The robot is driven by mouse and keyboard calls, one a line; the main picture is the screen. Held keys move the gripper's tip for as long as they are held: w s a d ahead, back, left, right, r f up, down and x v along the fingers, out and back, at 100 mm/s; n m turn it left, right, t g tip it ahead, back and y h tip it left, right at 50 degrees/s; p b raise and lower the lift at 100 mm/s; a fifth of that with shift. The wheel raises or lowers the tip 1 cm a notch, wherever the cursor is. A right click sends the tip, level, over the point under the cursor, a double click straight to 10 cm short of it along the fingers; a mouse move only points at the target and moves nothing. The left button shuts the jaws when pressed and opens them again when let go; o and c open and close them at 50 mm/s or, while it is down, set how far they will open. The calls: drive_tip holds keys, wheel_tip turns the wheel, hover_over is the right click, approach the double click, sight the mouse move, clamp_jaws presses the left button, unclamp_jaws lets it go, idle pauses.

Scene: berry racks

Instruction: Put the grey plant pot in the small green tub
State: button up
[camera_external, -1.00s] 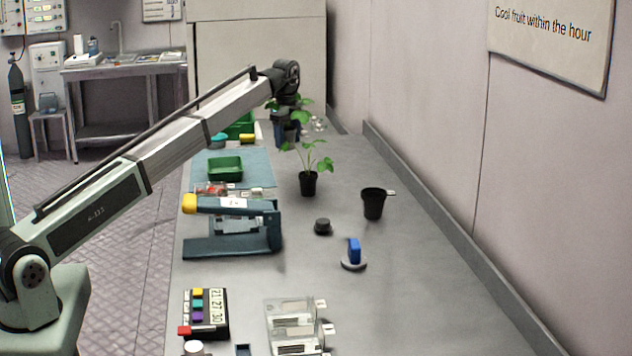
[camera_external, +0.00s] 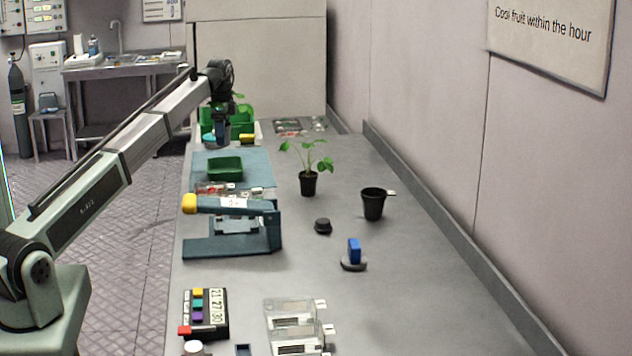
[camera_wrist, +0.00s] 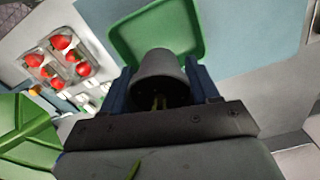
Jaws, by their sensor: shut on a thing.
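The grey plant pot (camera_wrist: 160,70) is held between the blue fingers of my gripper (camera_wrist: 162,88) in the wrist view. My gripper (camera_external: 217,132) is shut on it and is raised near the far left of the bench in the external view; the pot is mostly hidden there, with green leaves beside the gripper. The small green tub (camera_external: 224,168) sits on the light blue mat, nearer the camera than the gripper. In the wrist view the tub (camera_wrist: 190,22) shows behind the pot, which overlaps part of it. The pot is apart from the tub's visible floor.
Larger green crates (camera_external: 243,127) stand at the far end, close to my gripper. A strawberry punnet (camera_wrist: 60,57) lies near the tub. A potted plant (camera_external: 309,184), a black pot (camera_external: 373,206) and a blue-armed press (camera_external: 232,240) stand nearer. The right side of the bench is mostly clear.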

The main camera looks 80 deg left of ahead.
sight(224, 163)
drive_tip(key=shift+n, duration=1.2)
drive_tip(key=shift+f, duration=5)
drive_tip(key=shift+f, duration=0.1)
drive_tip(key=o, duration=1.1)
wheel_tip(224, 163, up, 12)
drive_tip(key=shift+r, duration=0.1)
